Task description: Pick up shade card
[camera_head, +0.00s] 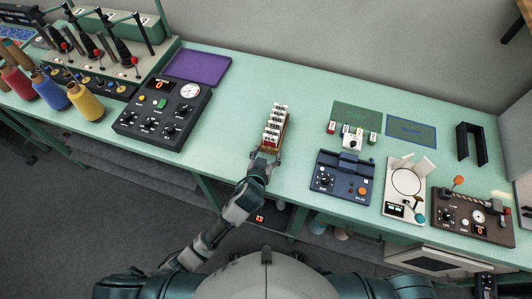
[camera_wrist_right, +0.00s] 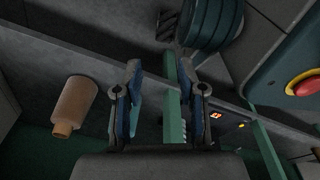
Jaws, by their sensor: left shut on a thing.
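Several white-and-red shade cards (camera_head: 273,126) stand in a row in a small brown rack (camera_head: 287,132) on the green table. My left gripper (camera_head: 266,154) is at the near end of this row, by the table's front edge. It is shut on a shade card there, but its fingers hide most of what they hold. My right gripper (camera_wrist_right: 163,98) shows in the right wrist view with its two fingers apart and nothing gripped between them. It is below the table area, away from the cards.
A black control box (camera_head: 163,112) and purple mat (camera_head: 198,66) lie left of the cards. A blue control box (camera_head: 343,178) and a round-plate device (camera_head: 406,182) stand to the right. Table around the rack is clear. A tan cone (camera_wrist_right: 75,105) shows in the wrist view.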

